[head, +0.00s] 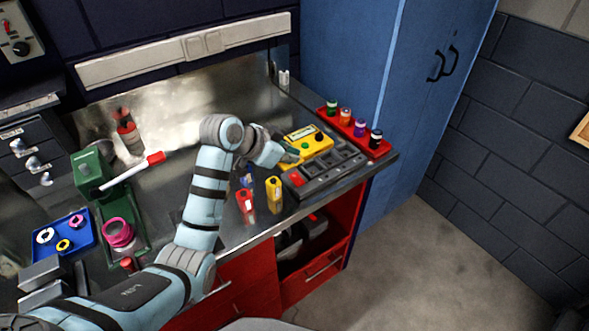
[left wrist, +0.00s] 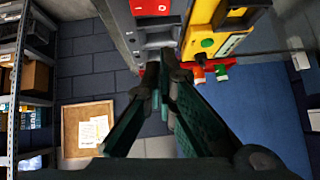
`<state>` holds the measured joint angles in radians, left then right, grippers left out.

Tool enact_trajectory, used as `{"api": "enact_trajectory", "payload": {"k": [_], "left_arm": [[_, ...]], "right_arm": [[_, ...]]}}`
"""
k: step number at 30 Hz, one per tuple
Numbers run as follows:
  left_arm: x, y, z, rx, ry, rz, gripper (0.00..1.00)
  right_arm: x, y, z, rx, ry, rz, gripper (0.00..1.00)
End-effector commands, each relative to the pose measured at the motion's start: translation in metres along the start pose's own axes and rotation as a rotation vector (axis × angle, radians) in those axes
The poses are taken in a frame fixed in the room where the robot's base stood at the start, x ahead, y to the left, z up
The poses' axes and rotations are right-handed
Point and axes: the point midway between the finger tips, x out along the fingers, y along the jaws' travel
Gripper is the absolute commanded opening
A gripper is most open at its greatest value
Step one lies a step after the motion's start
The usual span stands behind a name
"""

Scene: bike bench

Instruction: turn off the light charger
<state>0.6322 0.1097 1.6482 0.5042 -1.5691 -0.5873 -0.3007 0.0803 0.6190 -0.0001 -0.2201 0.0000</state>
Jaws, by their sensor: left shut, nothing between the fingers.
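A dark grey slotted unit (head: 328,172) lies near the right end of the metal bench, with a red switch at its left end; it looks like the light charger. In the left wrist view its grey face with a red patch (left wrist: 157,8) shows at the top. A yellow device (head: 308,141) with a green button sits right behind it, and also shows in the left wrist view (left wrist: 207,40). My left gripper (head: 292,157) is shut and empty, by the left ends of both units; contact cannot be told. Its fingers (left wrist: 165,75) cover part of the left wrist view.
A red tray (head: 374,149) with several small bottles stands behind at the right.

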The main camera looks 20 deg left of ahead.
Motion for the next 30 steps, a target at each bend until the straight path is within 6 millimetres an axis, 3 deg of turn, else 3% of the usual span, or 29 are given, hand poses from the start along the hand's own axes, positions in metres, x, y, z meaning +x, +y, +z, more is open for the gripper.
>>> {"api": "enact_trajectory", "payload": {"k": [3,9,14,30], "left_arm": [[0.027,0.001,0.001,-0.002,-0.001,0.004,0.00],[0.049,0.001,0.023,0.000,-0.003,0.001,0.00],[0.054,0.001,0.029,0.000,-0.001,0.001,0.00],[0.058,-0.002,0.033,-0.002,-0.001,0.003,0.00]], "right_arm": [[0.005,0.000,-0.012,0.001,0.021,0.000,0.40],[0.006,0.000,-0.006,0.000,0.011,0.000,0.40],[0.006,-0.001,0.006,0.000,-0.009,0.000,0.40],[0.001,0.000,-0.001,0.000,0.003,0.000,0.40]]}}
